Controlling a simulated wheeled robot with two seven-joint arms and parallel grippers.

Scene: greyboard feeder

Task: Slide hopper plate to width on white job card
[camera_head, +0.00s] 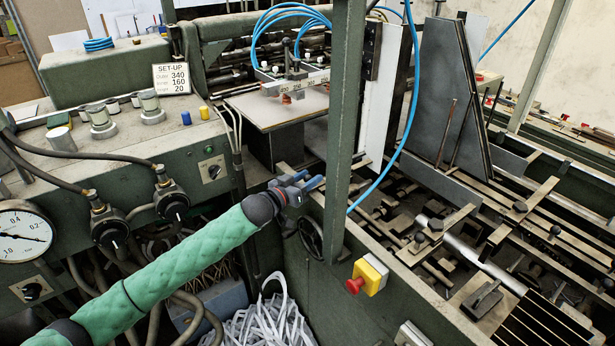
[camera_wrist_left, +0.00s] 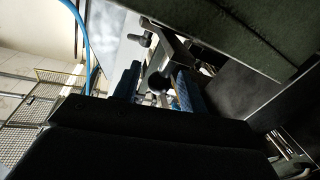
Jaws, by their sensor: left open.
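The white job card (camera_head: 171,77) stands on the control console, headed SET-UP; its lines appear to read 340, 160 and 20. A tall dark upright plate (camera_head: 440,95) stands in the hopper at the right; I cannot tell for sure that it is the hopper plate. In the left wrist view, a dark round knob (camera_wrist_left: 157,83) shows between the spread fingers (camera_wrist_left: 157,72), with no clear contact. My right gripper is out of view.
A green upright post (camera_head: 342,120) rises beside my left gripper. A red stop button on a yellow box (camera_head: 368,277) is below right. Blue hoses (camera_head: 411,95) hang near the post. Rails and clamps (camera_head: 480,220) fill the right. Shredded paper (camera_head: 268,322) lies below.

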